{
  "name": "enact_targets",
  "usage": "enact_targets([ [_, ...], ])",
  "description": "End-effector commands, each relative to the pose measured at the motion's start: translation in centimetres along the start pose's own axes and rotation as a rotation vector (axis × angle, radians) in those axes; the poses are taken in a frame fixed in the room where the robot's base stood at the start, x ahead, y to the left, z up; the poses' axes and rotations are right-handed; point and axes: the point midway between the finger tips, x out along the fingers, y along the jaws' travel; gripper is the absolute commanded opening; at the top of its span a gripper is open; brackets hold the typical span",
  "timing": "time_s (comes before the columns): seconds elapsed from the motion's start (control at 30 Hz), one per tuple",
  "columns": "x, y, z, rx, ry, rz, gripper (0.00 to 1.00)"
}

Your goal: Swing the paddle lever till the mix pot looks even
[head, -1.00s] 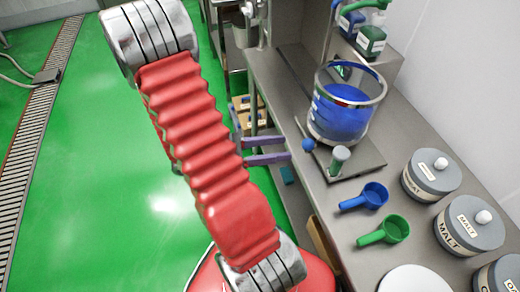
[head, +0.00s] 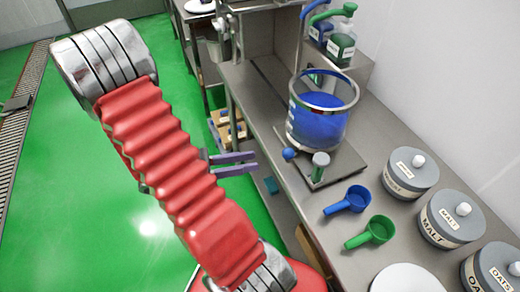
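The mix pot (head: 318,122) is a clear glass vessel with a metal rim, standing on a grey base plate on the counter. Blue contents fill its lower part and look mostly one colour from here; no paddle can be made out inside. A blue ball knob (head: 289,154), apparently the end of the paddle lever, sticks out at the pot's lower left. My gripper (head: 240,164) has two purple fingers with a narrow gap between them. It is open and empty, left of the knob and apart from it, beside the counter edge.
A small grey-and-green cylinder (head: 319,168) stands at the plate's front. Blue (head: 350,199) and green (head: 372,232) scoops lie nearer. Lidded grey jars (head: 452,219) line the right; pump bottles (head: 341,46) stand behind. Green floor (head: 90,190) is clear at left.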

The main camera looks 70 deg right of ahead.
Motion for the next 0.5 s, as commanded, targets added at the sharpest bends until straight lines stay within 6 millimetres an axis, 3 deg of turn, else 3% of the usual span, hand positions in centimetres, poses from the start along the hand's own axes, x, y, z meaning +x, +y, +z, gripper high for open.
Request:
enact_targets([
  [0.27, 2.7, 0.9, 2.6, 0.183, 0.133, -0.154, 0.09],
  [0.4, 3.5, 1.6, 3.8, 0.418, 0.217, -0.263, 0.00],
  [0.5, 3.9, 2.1, 4.5, 0.594, 0.259, -0.334, 0.00],
])
